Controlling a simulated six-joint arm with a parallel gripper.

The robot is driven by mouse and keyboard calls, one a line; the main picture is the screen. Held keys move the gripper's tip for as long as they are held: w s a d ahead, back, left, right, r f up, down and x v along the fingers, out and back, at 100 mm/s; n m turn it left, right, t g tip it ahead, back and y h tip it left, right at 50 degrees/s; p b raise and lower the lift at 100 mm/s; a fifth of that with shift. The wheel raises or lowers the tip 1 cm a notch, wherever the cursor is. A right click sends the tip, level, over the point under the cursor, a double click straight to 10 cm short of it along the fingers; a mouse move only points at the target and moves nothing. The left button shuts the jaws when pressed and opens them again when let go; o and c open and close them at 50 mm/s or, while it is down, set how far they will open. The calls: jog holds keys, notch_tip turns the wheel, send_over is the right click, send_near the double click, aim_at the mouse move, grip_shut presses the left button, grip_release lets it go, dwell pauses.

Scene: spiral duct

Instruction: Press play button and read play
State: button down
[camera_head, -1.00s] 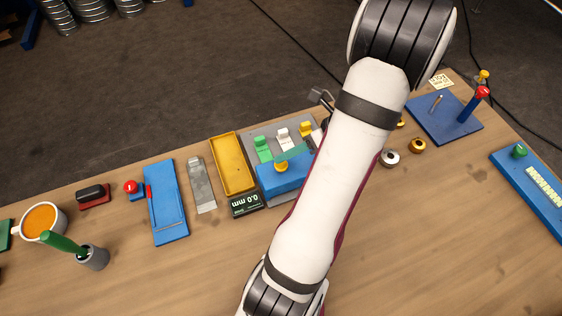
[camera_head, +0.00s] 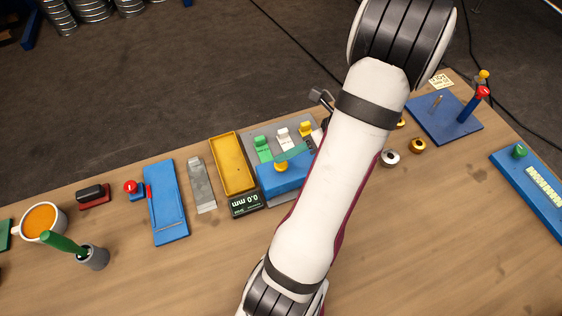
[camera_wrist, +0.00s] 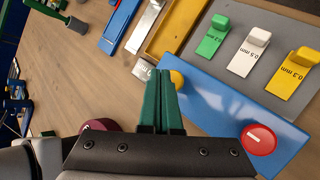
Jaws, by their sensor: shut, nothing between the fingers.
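A blue box (camera_head: 290,182) with a yellow button (camera_head: 281,166) stands in the middle of the bench, partly behind my arm. The wrist view shows the yellow button (camera_wrist: 177,78) and a red button (camera_wrist: 259,140) with a white bar on the same box (camera_wrist: 215,100). A dark display (camera_head: 246,204) beside the box reads "0.0 mm", upside down in the head view. My gripper (camera_wrist: 165,74) is shut and empty, its green fingertips close beside the yellow button in the wrist view. I cannot tell whether they touch it.
A grey plate (camera_wrist: 225,60) behind the box carries green (camera_wrist: 213,36), white (camera_wrist: 247,52) and yellow (camera_wrist: 292,72) gauge pieces labelled in mm. A yellow tray (camera_head: 232,165) stands left of it. A blue peg board (camera_head: 445,122) is at right.

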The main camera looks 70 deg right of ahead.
aim_at(286, 165)
jog(key=shift+f, duration=0.15)
jog(key=shift+f, duration=0.3)
jog(key=shift+f, duration=0.75)
dwell(0.8)
jog(key=shift+r, duration=1.2)
jog(key=shift+r, duration=2.45)
